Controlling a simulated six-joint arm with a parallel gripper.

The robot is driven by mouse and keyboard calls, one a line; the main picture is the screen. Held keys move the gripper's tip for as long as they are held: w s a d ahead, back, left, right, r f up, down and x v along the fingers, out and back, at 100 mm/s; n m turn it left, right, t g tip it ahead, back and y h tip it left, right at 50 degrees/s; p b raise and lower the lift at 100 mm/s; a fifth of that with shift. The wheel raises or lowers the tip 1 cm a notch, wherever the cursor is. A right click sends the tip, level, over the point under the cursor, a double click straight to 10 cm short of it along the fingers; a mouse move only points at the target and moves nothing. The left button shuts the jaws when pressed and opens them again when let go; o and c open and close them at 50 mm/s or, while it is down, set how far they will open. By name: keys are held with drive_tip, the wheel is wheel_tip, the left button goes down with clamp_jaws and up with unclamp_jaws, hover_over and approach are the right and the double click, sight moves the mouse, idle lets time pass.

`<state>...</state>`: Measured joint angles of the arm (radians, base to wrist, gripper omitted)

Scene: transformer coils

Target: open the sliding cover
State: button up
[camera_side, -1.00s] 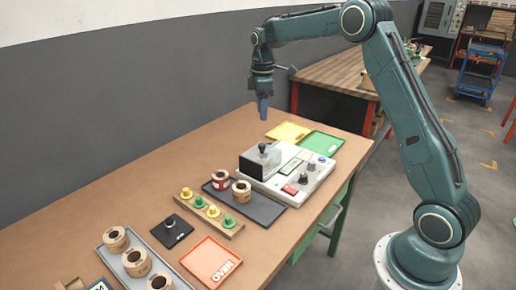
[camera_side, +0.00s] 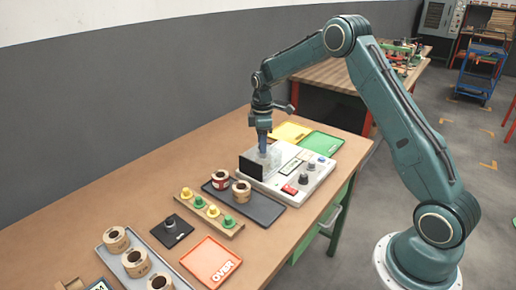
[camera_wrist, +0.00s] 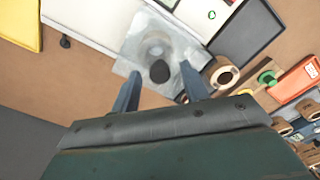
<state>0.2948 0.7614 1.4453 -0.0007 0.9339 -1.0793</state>
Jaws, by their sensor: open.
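The sliding cover (camera_side: 252,168) is a box with clear sides and a dark front panel, on the left end of the white tester (camera_side: 312,181). In the wrist view the clear cover (camera_wrist: 133,52) lies below my gripper, with its dark round knob (camera_wrist: 159,71) between the two fingers. My gripper (camera_side: 263,150) is directly above the cover and hides the knob in the side view. My gripper also shows in the wrist view (camera_wrist: 160,88) with its fingers apart, one on each side of the knob. I cannot tell whether they touch it.
A dark tray (camera_side: 262,211) with two coils stands in front of the tester. Yellow (camera_side: 283,131) and green (camera_side: 324,143) trays lie behind it. A wooden peg rack (camera_side: 228,231) and an orange tray (camera_side: 197,258) are nearer. The table left of the cover is clear.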

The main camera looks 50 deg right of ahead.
clamp_jaws()
drive_tip(key=d, duration=1.2)
drive_tip(key=shift+d, duration=0.35)
unclamp_jaws()
drive_tip(key=shift+r, duration=0.15)
wheel_tip(320, 180, up, 14)
drive_tip(key=shift+f, duration=0.25)
idle(0.5)
